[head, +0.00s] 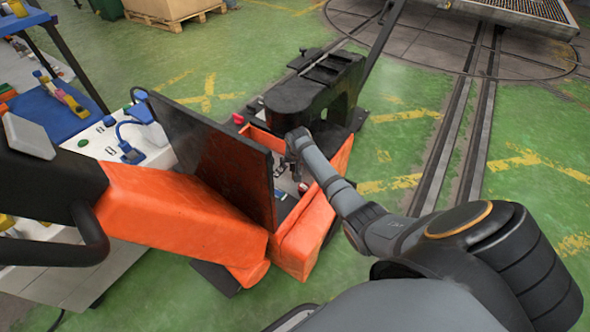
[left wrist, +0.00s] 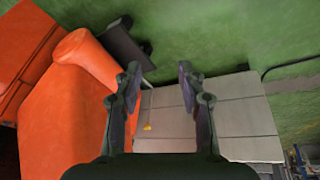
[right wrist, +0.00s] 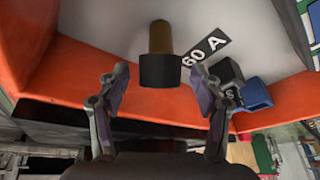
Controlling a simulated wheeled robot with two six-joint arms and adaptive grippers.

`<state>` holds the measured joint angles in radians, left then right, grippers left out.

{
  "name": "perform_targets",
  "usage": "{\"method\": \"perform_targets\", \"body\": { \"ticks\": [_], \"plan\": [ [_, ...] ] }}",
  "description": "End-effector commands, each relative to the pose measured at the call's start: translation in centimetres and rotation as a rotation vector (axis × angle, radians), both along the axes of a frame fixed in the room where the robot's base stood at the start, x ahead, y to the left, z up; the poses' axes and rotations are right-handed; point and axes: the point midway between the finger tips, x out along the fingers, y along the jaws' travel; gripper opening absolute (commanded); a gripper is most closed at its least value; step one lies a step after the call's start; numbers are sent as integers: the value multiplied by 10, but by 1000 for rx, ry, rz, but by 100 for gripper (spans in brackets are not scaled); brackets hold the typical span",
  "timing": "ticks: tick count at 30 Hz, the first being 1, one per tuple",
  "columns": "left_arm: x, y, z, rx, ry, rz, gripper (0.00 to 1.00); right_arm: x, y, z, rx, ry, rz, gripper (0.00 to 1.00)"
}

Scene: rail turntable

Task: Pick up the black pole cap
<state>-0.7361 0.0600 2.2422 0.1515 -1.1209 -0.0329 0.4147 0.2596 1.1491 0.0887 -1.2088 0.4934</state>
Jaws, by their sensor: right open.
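The black pole cap (right wrist: 159,71) shows in the right wrist view as a short dark cylinder on the end of a brass-coloured post (right wrist: 160,37). My right gripper (right wrist: 159,86) is open. Its two fingers stand to the left and right of the cap, with a clear gap on each side, and it holds nothing. In the head view my right gripper (head: 298,180) reaches down into the orange-walled compartment (head: 308,235), and the cap cannot be made out there. My left gripper (left wrist: 158,72) is open and empty in the left wrist view, away from the compartment.
A "60 A" label (right wrist: 205,52) and a blue connector (right wrist: 255,94) lie right of the cap. A dark upright panel (head: 225,155) borders the compartment's left side. A black machine housing (head: 315,85) stands behind. Green floor is free on the right.

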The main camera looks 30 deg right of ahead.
Motion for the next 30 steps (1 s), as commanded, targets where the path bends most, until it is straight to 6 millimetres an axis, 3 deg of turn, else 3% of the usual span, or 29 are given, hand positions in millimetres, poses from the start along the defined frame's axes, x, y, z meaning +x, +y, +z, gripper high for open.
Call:
{"method": "perform_targets", "body": {
  "ticks": [4,13,24,30],
  "plan": [
    [0,0,1,0,1,0,40,0,0,1,0,0,0,63],
    [0,0,1,0,2,0,40,0,0,1,1,1,0,22],
    [-1,0,2,1,5,0,40,0,0,2,1,1,0,17],
    [0,4,19,21,53,-6,40,0,0,23,1,1,-1,17]
  ]
}}
